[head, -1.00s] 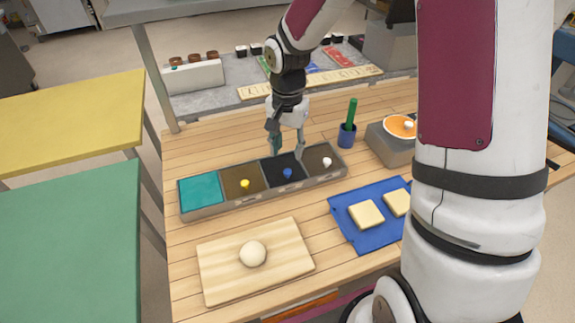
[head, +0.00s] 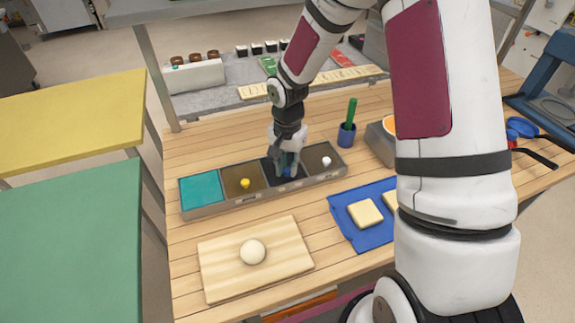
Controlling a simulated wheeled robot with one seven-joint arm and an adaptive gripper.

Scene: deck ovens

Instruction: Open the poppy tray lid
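A long grey tray box (head: 222,207) stands on the wooden table with four sections in a row. The leftmost section is teal and has no knob. The brown lid (head: 232,176) beside it has a yellow knob (head: 245,183). The black lid (head: 270,174) has a blue knob, now mostly hidden by my gripper. The rightmost brown lid (head: 317,152) has a white knob (head: 326,161). Labels on the front are too small to read, so which is poppy cannot be read. My gripper (head: 288,174) points down at the blue knob, fingers around or beside it; whether they are closed is unclear. The lids lie flat.
In front are a board (head: 220,270) with a dough ball (head: 253,252) and a blue mat (head: 372,238) with pale squares. A blue cup (head: 346,136) with a green stick and a grey scale (head: 377,147) stand to the right. A post (head: 157,78) rises at back left.

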